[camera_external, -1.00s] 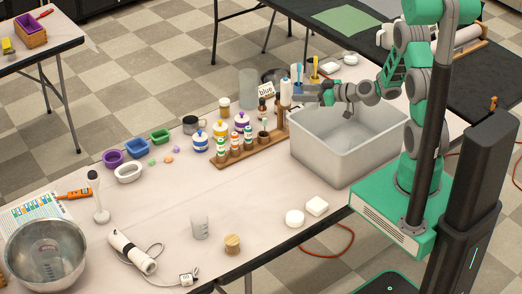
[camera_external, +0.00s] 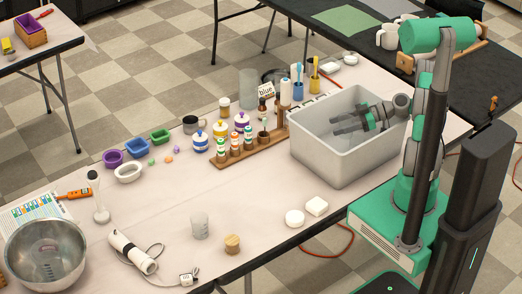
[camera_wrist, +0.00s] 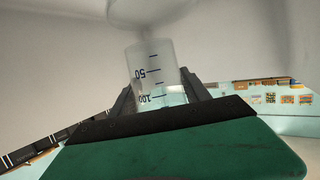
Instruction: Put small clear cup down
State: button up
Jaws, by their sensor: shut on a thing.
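In the wrist view a small clear cup (camera_wrist: 152,68) with dark "50" and "100" marks stands between the two fingers of my gripper (camera_wrist: 158,92). My gripper is shut on it. In the outside view my gripper (camera_external: 340,125) reaches over the right rim into the large pale grey tub (camera_external: 330,165), with its fingers pointing left. The cup is too faint to make out clearly there, and I cannot tell whether it touches the tub floor.
Another clear graduated beaker (camera_external: 200,228) stands on the table. A wooden rack (camera_external: 240,152) with several small bottles is left of the tub. White soap pieces (camera_external: 316,206) lie in front of it. The middle of the table (camera_external: 165,205) has bare room.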

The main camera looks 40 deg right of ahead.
aim_at(353, 120)
jog(key=shift+f+b, duration=0.4)
jog(key=shift+f, duration=0.1)
jog(key=shift+f, duration=0.2)
jog(key=shift+s+a+f+b, duration=0.1)
jog(key=shift+f+b, duration=0.05)
jog(key=shift+b, duration=0.25)
jog(key=o, duration=1.3)
jog(key=shift+s+a+f, duration=0.15)
jog(key=r+p, duration=0.2)
jog(key=shift+d+p, duration=0.3)
jog(key=shift+d, duration=0.05)
jog(key=p+v, duration=0.4)
jog(key=v, duration=0.1)
jog(key=shift+r, duration=0.25)
notch_tip(353, 120, up, 6)
jog(key=p, duration=0.4)
jog(key=shift+w+a+p, duration=0.15)
jog(key=shift+w+p, duration=0.1)
jog(key=shift+p, duration=0.05)
